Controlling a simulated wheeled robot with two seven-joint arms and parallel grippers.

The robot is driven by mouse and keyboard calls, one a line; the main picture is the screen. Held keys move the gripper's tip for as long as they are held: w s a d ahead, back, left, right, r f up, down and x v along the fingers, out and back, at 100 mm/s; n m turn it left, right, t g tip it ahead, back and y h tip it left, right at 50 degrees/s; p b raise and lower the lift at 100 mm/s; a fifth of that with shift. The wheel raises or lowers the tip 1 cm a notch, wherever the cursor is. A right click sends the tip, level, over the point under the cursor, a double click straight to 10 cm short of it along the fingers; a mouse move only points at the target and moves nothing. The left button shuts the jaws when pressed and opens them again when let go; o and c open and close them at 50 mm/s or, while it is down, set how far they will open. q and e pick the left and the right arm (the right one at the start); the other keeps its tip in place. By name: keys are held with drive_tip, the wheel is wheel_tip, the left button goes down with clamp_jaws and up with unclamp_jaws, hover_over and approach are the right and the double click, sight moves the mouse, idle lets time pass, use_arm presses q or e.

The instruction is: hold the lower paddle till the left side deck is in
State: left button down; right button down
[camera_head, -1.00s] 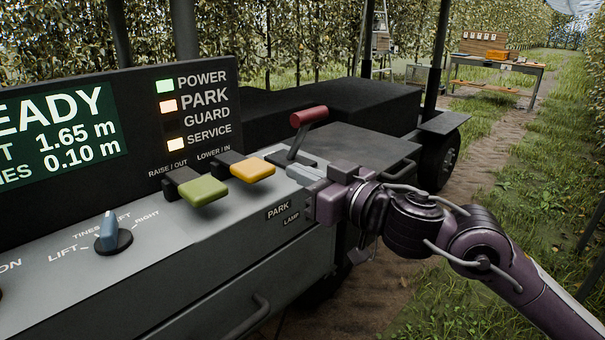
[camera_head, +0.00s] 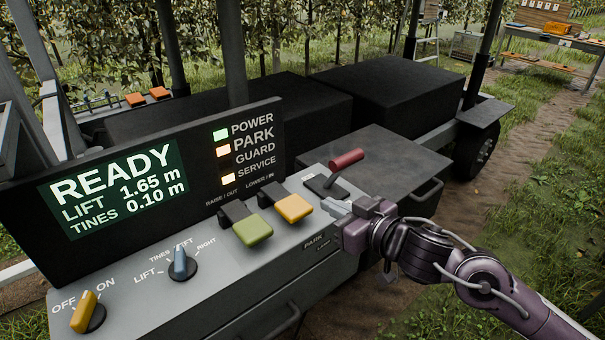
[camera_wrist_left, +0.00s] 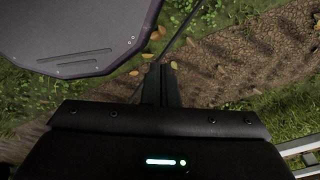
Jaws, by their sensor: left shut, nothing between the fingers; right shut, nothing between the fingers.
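The yellow paddle (camera_head: 294,208), under the LOWER / IN label, sits on the console's sloping top. The green paddle (camera_head: 254,229), under RAISE / OUT, is to its left. My right gripper (camera_head: 333,207) is shut and empty, just right of the yellow paddle and apart from it. The blue-grey selector knob (camera_head: 180,262) points up near the TINES and LEFT labels; its exact setting is hard to tell. The screen (camera_head: 115,190) reads READY, LIFT 1.65 m, TINES 0.10 m. My left gripper (camera_wrist_left: 160,82) is shut and empty above the ground. I cannot identify the left side deck.
A red-handled lever (camera_head: 346,160) stands close behind my right gripper. POWER, PARK and SERVICE lamps are lit; GUARD is dark. A yellow OFF/ON switch (camera_head: 86,311) is at the front left. Dark boxes (camera_head: 395,85) stand behind, and a wooden table (camera_head: 560,45) far right.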

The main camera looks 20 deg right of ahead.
sight(302, 212)
use_arm(q)
drive_tip(key=r+p, duration=0.1)
drive_tip(key=s+r, duration=0.1)
drive_tip(key=shift+s+a+r+p, duration=0.1)
drive_tip(key=shift+s+r+p, duration=0.05)
drive_tip(key=shift+r+p, duration=0.2)
use_arm(e)
drive_tip(key=shift+s+r, duration=0.2)
drive_tip(key=shift+r, duration=0.1)
drive_tip(key=shift+w, duration=0.15)
